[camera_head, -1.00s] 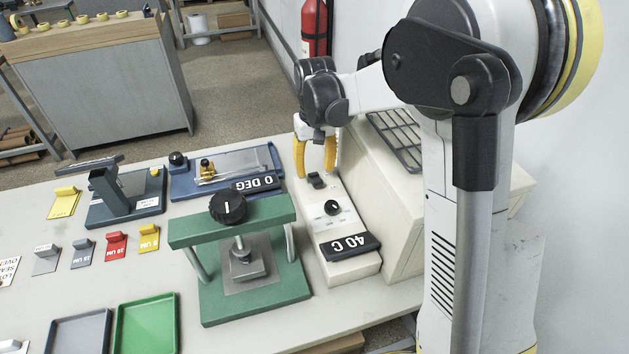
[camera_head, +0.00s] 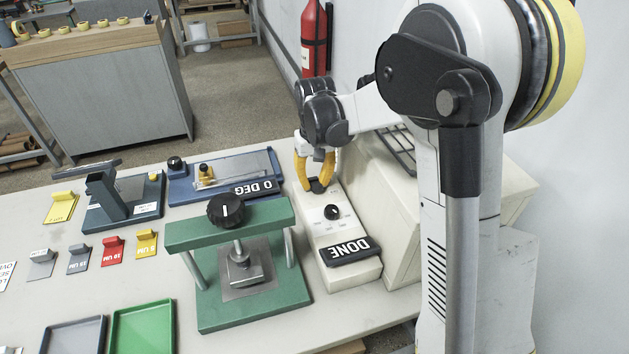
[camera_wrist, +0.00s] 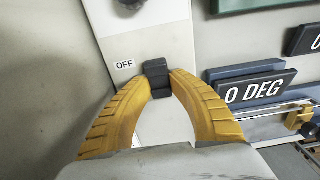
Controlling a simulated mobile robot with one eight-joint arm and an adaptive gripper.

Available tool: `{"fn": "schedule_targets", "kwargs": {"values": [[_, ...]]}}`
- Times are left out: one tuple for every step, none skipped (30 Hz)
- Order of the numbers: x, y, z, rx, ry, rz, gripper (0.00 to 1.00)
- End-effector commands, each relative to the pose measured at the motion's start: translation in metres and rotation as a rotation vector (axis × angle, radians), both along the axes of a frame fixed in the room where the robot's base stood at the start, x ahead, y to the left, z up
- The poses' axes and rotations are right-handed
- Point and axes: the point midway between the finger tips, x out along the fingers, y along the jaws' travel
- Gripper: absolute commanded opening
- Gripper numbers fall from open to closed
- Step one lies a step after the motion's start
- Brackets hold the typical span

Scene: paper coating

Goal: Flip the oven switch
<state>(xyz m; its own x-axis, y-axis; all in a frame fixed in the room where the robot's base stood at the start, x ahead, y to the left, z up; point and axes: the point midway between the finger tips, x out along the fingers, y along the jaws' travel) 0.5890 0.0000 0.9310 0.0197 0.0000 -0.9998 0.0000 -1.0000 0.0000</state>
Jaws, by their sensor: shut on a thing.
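The oven switch (camera_wrist: 157,72) is a small black rocker on the pale control box (camera_head: 345,270), beside an "OFF" label (camera_wrist: 124,65) in the wrist view. My gripper (camera_head: 317,184) has yellow ribbed fingers. In the wrist view its fingertips (camera_wrist: 158,80) are closed in on both sides of the black switch. In the head view the fingers reach down to the switch at the far end of the box and partly hide it. A black display (camera_head: 350,251) at the near end of the box reads "DONE". A black knob (camera_head: 333,212) sits between them.
A green press (camera_head: 255,300) with a black knob stands left of the box. A blue device (camera_head: 190,190) with a "0 DEG" plate is behind it. The large pale oven housing (camera_head: 400,255) is close on the right. Coloured blocks and trays lie further left.

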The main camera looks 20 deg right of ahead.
Motion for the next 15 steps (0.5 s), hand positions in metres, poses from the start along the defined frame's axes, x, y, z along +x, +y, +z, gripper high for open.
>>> {"fn": "schedule_targets", "kwargs": {"values": [[-0.0016, 0.0000, 0.0006, 0.000, -0.031, 0.000, 0.00], [-0.0025, 0.0000, 0.0012, 0.000, -0.058, 0.000, 0.00], [-0.0036, 0.0000, 0.0014, 0.000, -0.102, 0.000, 0.00], [-0.0044, 0.0000, 0.0017, 0.000, -0.138, 0.000, 0.00], [-0.0051, 0.0000, 0.0013, 0.000, -0.175, 0.000, 0.00], [-0.0058, 0.0000, 0.0011, 0.000, -0.223, 0.000, 0.00], [-0.0060, 0.0000, 0.0008, 0.000, -0.258, 0.000, 0.00], [-0.0066, 0.0000, 0.0006, 0.000, -0.289, 0.000, 0.00], [-0.0067, 0.0000, 0.0003, 0.000, -0.326, 0.000, 0.00], [-0.0070, 0.0000, 0.0002, 0.000, -0.350, 0.000, 0.00], [-0.0070, 0.0000, 0.0001, 0.000, -0.371, 0.000, 0.00], [-0.0068, 0.0000, 0.0004, 0.000, -0.391, 0.000, 0.00], [-0.0067, 0.0000, 0.0008, 0.000, -0.403, 0.000, 0.00], [-0.0070, 0.0000, 0.0010, 0.000, -0.409, 0.000, 0.00], [-0.0069, 0.0000, 0.0014, 0.000, -0.415, 0.000, 0.00]]}}
